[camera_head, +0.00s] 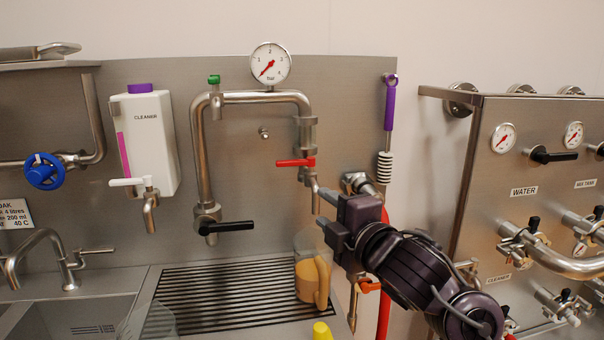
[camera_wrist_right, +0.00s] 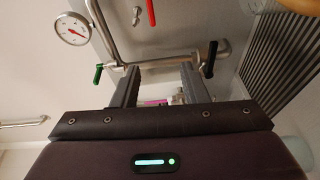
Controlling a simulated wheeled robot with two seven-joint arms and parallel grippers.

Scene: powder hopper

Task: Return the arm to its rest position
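My right arm comes in from the lower right in the head view. Its gripper (camera_head: 324,209) points left in front of the steel panel, just right of and below the red-handled tap (camera_head: 297,162). In the right wrist view the two fingers (camera_wrist_right: 160,72) are apart with nothing held between them. My left arm and gripper are not in view.
A pressure gauge (camera_head: 270,63) tops the bent pipe. A white cleaner bottle (camera_head: 148,140) hangs at left. A purple-handled brush (camera_head: 390,105) hangs behind the arm. A steel cabinet (camera_head: 484,180) with valves stands close on the right. A yellow object (camera_head: 322,331) shows at the bottom edge.

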